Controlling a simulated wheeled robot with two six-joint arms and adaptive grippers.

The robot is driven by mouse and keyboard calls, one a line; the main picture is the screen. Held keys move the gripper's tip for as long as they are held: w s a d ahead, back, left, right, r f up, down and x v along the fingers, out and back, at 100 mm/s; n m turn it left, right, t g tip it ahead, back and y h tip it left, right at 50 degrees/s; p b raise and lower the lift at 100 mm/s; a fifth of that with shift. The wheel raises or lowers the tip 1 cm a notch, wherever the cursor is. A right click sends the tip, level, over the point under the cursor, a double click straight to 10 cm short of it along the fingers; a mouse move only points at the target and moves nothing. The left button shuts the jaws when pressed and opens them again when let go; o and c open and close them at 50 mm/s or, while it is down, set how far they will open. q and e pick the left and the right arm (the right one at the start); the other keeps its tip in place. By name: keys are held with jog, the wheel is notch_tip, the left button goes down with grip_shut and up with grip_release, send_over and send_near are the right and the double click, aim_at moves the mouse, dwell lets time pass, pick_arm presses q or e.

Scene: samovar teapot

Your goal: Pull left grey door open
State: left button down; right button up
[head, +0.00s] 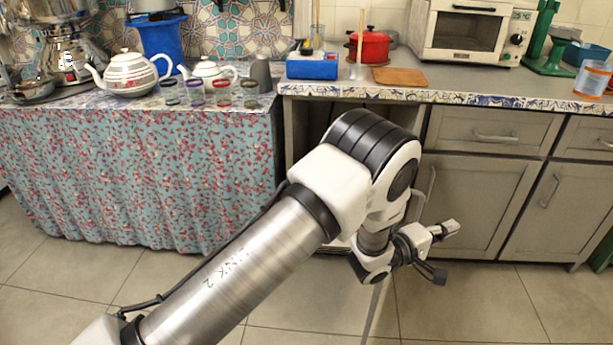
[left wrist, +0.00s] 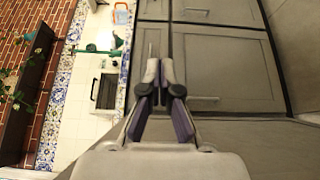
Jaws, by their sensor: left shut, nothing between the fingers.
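The left grey door (head: 374,315) appears to stand swung out from the cabinet, seen nearly edge-on in the head view. My left arm covers most of it. The dark opening (head: 303,125) of its compartment shows left of my arm. My left gripper (head: 452,228) is on the right side of that edge, in front of the neighbouring grey door (head: 480,195). Its fingers are shut and empty; they also show in the left wrist view (left wrist: 160,85). I cannot tell whether the gripper touches the door. My right gripper is not in view.
The neighbouring door's handle (left wrist: 202,98) shows in the left wrist view. The counter (head: 450,92) above holds a toaster oven (head: 468,30), a red pot (head: 370,46) and a blue box (head: 312,66). A floral curtain (head: 140,180) hangs at left. The tiled floor (head: 480,310) is clear.

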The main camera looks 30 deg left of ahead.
pick_arm(q)
jog(key=shift+w+d, duration=0.4)
jog(key=shift+d, duration=0.4)
